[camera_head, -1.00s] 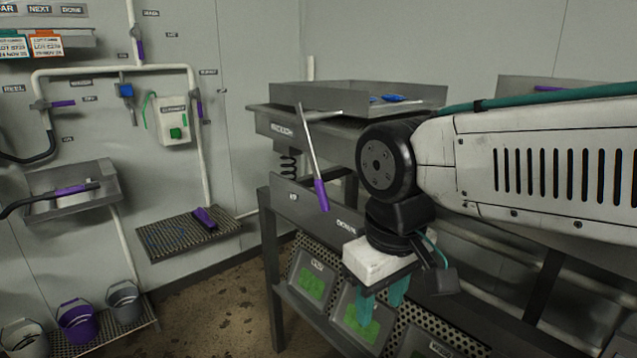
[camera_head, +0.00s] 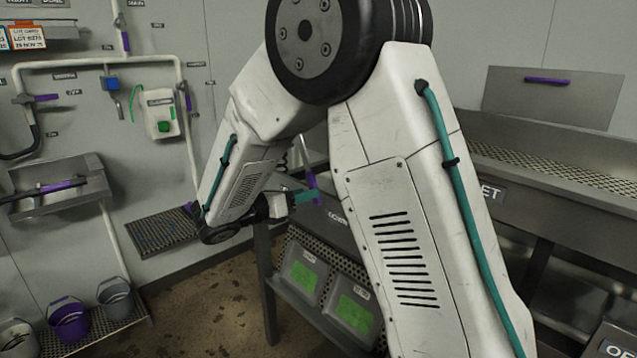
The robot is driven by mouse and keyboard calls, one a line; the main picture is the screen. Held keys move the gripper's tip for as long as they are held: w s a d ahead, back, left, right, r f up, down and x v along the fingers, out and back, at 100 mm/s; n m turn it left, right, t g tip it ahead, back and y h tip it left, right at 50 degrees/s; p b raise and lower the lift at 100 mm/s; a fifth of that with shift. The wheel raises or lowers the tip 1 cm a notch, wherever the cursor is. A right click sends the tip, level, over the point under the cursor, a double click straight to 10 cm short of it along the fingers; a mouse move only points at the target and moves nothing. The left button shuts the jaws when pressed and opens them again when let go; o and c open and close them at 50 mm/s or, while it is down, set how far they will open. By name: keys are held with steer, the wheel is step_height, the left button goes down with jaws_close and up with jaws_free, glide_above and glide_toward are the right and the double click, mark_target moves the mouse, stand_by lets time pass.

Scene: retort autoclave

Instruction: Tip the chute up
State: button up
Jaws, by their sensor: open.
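The purple-handled lever (camera_head: 312,186) hangs at the left end of the grey bench. Only its lower part shows, beside my arm. My gripper (camera_head: 306,197) has teal fingers pointing right at the purple grip, very close to it. I cannot tell whether they touch it. The jaws are open. The raised tray above the lever is hidden behind my arm. I cannot tell which part is the chute. At the right, a grey trough with a perforated floor (camera_head: 560,172) shows, and a panel with a purple bar (camera_head: 547,81) stands behind it.
At the left are a wall sink (camera_head: 60,190), a perforated wall shelf (camera_head: 160,232) and buckets (camera_head: 70,322). The floor (camera_head: 190,310) between them and the bench is clear. My arm covers the middle.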

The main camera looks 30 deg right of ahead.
mark_target(310, 185)
steer(key=shift+w+a+r+n+t+h, duration=0.1)
steer(key=shift+w+n+t+h, duration=0.05)
steer(key=shift+w+n, duration=0.2)
steer(key=shift+w+a+r+n+t+h, duration=0.1)
steer(key=shift+w+n+t+h, duration=0.05)
steer(key=shift+w+n, duration=0.15)
steer(key=shift+w+d, duration=0.15)
steer(key=shift+w, duration=0.1)
steer(key=d, duration=0.2)
steer(key=w+d, duration=0.1)
steer(key=d, duration=0.4)
steer(key=shift+w+d, duration=0.1)
steer(key=shift+w, duration=0.15)
